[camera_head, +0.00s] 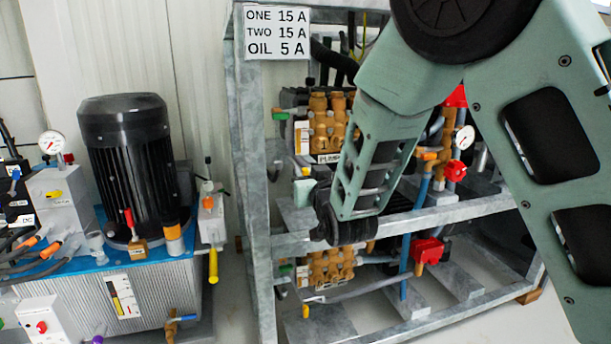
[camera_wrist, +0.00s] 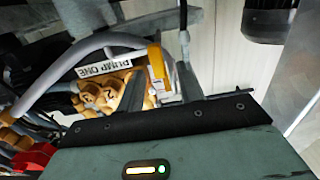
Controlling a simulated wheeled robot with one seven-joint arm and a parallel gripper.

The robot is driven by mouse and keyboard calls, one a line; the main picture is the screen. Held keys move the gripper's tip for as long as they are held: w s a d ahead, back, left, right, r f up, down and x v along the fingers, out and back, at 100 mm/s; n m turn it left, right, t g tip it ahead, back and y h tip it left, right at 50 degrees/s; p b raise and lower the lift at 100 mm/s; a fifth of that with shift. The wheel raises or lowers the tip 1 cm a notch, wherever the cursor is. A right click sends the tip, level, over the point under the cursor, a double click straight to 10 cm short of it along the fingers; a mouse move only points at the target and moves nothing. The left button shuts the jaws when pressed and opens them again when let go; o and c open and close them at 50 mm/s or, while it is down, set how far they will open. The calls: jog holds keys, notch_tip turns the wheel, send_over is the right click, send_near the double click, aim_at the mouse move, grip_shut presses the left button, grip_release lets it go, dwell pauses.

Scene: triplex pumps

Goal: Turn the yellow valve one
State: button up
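In the wrist view, a yellow handle-like part (camera_wrist: 158,62), likely yellow valve one, stands beside a white label (camera_wrist: 103,67) reading "PUMP ONE". A pale hose curves up to it. In the head view, small yellow parts show on the pump rack: one (camera_head: 305,171) by the upper pump and one (camera_head: 305,311) by the lower pump. My gripper (camera_head: 328,222) is the dark end of my arm, in front of the rack between the two pumps.
A galvanized frame (camera_head: 258,200) surrounds the brass pumps (camera_head: 328,120), with a cross rail (camera_head: 450,212) near my arm. Red-handled parts (camera_head: 428,250) and blue pipes stand at the right. A black motor (camera_head: 125,160) on a tank stands left. Some floor is clear at the lower right.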

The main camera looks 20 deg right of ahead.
jog(key=shift+w, duration=1.3)
grip_shut()
jog(key=shift+n, duration=0.3)
jog(key=n+p, duration=0.1)
jog(key=n, duration=0.1)
jog(key=n+p, duration=0.2)
jog(key=shift+a, duration=0.3)
jog(key=shift+a+f+n+p, duration=0.15)
jog(key=shift+f+n+p, duration=0.05)
jog(key=shift+n+p, duration=1.25)
jog(key=shift+n, duration=0.25)
